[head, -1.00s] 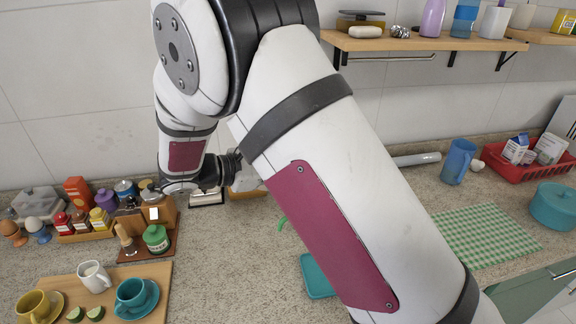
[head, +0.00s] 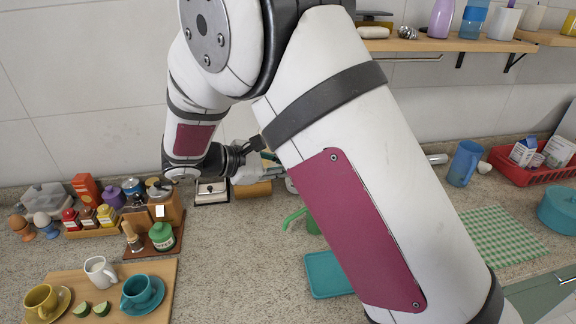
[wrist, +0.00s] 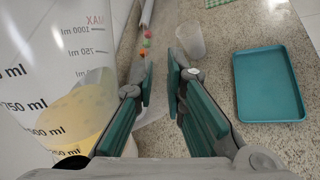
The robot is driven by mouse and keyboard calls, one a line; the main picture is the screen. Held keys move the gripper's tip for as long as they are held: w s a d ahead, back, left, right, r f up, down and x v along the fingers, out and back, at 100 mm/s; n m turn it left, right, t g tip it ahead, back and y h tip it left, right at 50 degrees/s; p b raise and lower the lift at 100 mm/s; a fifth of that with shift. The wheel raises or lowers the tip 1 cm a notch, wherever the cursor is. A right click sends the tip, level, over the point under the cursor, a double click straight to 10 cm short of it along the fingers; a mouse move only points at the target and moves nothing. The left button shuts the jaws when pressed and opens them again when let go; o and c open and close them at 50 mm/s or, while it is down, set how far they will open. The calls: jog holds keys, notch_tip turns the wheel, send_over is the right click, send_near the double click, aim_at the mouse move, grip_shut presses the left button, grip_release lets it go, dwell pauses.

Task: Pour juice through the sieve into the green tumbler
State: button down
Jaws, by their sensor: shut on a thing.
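A clear measuring jug (wrist: 55,75) with ml marks and yellow juice low inside fills the left of the wrist view, tilted in that picture. My gripper (wrist: 160,78) is closed on what seems to be its clear handle; the grip is hard to make out. In the head view my gripper (head: 255,150) is above the back of the counter, partly hidden by my arm. A green item with a curved part (head: 293,217) shows beside my arm; I cannot tell if it is the tumbler. A translucent cup (wrist: 190,42) stands beyond the fingers. I cannot make out the sieve.
A teal tray (head: 328,278) lies on the counter, also in the wrist view (wrist: 268,88). At left are a wooden board (head: 150,300) with cups and several condiment jars. A blue jug (head: 465,163), green checked cloth (head: 500,236) and red basket (head: 515,172) are at right.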

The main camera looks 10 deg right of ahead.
jog(key=shift+w+a+f+m+t+y, duration=0.35)
jog(key=shift+a+f+m+y, duration=0.35)
jog(key=shift+y, duration=0.4)
jog(key=shift+w+a+f+y, duration=0.1)
jog(key=shift+w+f+y, duration=0.05)
jog(key=shift+f+y, duration=0.2)
jog(key=shift+w+a+f+m+t+y+b, duration=0.1)
jog(key=shift+a+f+m+t+y, duration=0.1)
jog(key=shift+f+m+y, duration=0.3)
jog(key=shift+w+a+f+m+t+y+b, duration=0.1)
jog(key=shift+f+m+t+y, duration=0.2)
jog(key=shift+f, duration=0.35)
jog(key=shift+w+a+f+m+t+y+b, duration=0.15)
jog(key=shift+f+m+y, duration=0.15)
jog(key=shift+f+y, duration=0.25)
dwell(0.6)
jog(key=shift+r+n+g+h+b, duration=0.25)
jog(key=shift+n+h, duration=0.3)
jog(key=shift+h, duration=0.3)
jog(key=shift+r+n+g+h+b, duration=0.1)
jog(key=shift+n+g+h+b, duration=0.35)
jog(key=shift+h, duration=0.35)
jog(key=shift+r+n+g+h+b, duration=0.1)
jog(key=shift+r+n+g+h, duration=0.1)
jog(key=shift+n+h, duration=0.55)
jog(key=shift+s, duration=0.1)
jog(key=shift+d, duration=0.15)
